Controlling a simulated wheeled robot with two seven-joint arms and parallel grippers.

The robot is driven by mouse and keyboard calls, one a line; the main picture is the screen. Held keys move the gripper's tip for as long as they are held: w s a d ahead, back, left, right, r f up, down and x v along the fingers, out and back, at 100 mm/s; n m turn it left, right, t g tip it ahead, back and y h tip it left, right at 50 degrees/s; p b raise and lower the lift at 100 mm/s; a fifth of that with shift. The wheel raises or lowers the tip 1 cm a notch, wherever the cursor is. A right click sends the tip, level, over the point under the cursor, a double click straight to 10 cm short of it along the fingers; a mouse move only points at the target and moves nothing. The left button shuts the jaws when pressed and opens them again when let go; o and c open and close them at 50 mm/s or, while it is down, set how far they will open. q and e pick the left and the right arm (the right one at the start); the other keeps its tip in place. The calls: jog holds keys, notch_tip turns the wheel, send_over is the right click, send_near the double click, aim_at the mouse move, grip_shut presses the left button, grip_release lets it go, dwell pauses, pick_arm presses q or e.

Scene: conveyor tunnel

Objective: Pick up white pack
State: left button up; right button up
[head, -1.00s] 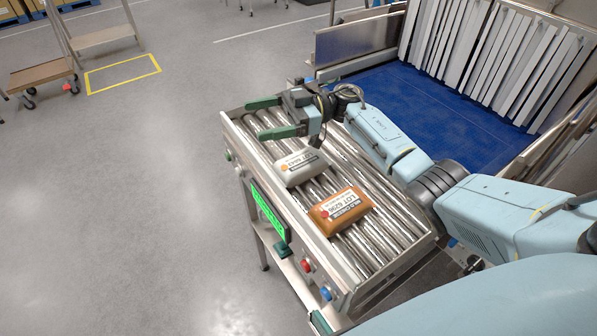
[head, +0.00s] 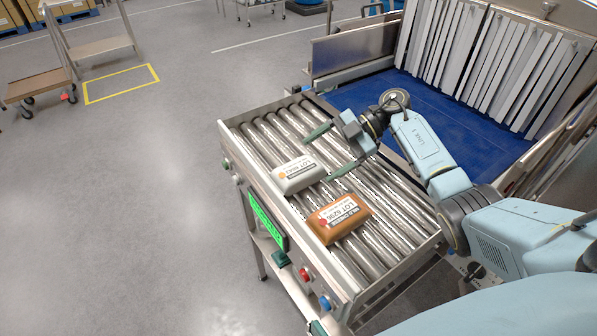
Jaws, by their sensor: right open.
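The white pack (head: 298,175), with a dark printed label reading LOT, lies on the metal roller conveyor (head: 385,190) near its left rail. My right gripper (head: 317,160) is open and empty. Its two green fingers point left and down toward the white pack, from just behind and right of it. The fingertips look apart from the pack, though their height above it is hard to judge. My left gripper is not in view.
An orange-brown pack (head: 338,218) lies on the rollers just in front of the white one. A blue belt (head: 410,120) with hanging white strips (head: 490,60) is behind. A green display (head: 268,222) and buttons line the conveyor's side. Open floor lies left.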

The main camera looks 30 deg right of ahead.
aim_at(308, 166)
jog(key=p+x, duration=0.1)
jog(key=x, duration=0.4)
jog(key=shift+s, duration=0.15)
jog(key=shift+r, duration=0.1)
jog(key=c, duration=1.3)
